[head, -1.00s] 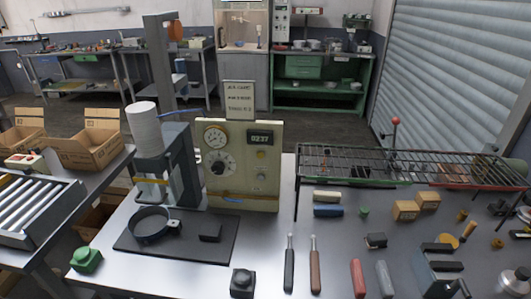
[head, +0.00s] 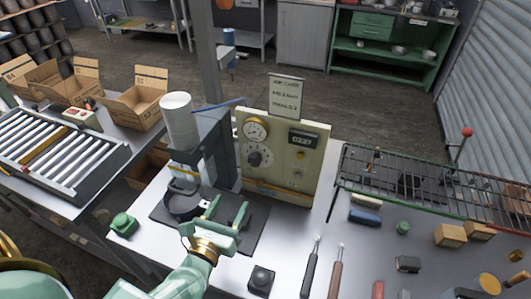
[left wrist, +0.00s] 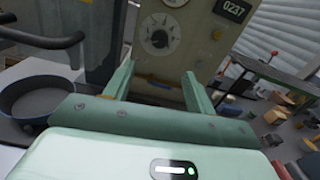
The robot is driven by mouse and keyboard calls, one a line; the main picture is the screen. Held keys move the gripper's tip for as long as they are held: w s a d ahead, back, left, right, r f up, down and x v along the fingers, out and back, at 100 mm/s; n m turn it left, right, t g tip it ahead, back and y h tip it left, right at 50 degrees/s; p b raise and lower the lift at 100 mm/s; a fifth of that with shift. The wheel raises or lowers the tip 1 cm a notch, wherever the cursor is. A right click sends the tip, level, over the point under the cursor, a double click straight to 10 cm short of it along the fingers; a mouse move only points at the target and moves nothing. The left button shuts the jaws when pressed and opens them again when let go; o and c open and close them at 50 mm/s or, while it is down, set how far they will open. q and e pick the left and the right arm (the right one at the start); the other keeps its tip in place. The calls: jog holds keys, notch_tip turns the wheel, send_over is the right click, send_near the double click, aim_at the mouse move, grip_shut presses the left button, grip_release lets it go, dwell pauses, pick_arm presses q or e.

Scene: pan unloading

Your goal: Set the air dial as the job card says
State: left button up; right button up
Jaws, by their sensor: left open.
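The cream control panel (head: 308,170) stands upright on the workbench. Its air dial (head: 254,158) is a round black knob on a pale scale, below a gauge (head: 256,129); a dark display (head: 303,140) reads 0237. The dial also shows in the left wrist view (left wrist: 160,38), between and beyond my fingers. The job card (head: 286,96) stands on top of the panel; its text is too small to read surely. My left gripper (head: 226,212) is open and empty, in front of and below the dial, apart from the panel. My right gripper is not in view.
A press with a white cylinder (head: 180,120) stands left of the panel. A round dark pan (head: 183,204) sits on the black mat (head: 254,222) near my left gripper. A green button (head: 123,224) and a black button box (head: 261,279) flank the mat. A wire rack (head: 430,185) is at right.

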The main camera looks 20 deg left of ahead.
pick_arm(q)
jog(key=p, duration=0.1)
send_near(253, 162)
jog(key=w, duration=0.9)
jog(key=shift+a, duration=0.25)
jog(key=shift+w+f, duration=0.1)
jog(key=shift+w, duration=0.2)
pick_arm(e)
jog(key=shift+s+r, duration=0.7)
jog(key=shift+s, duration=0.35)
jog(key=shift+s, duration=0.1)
pick_arm(q)
jog(key=shift+c, duration=1.2)
jog(key=c, duration=0.7)
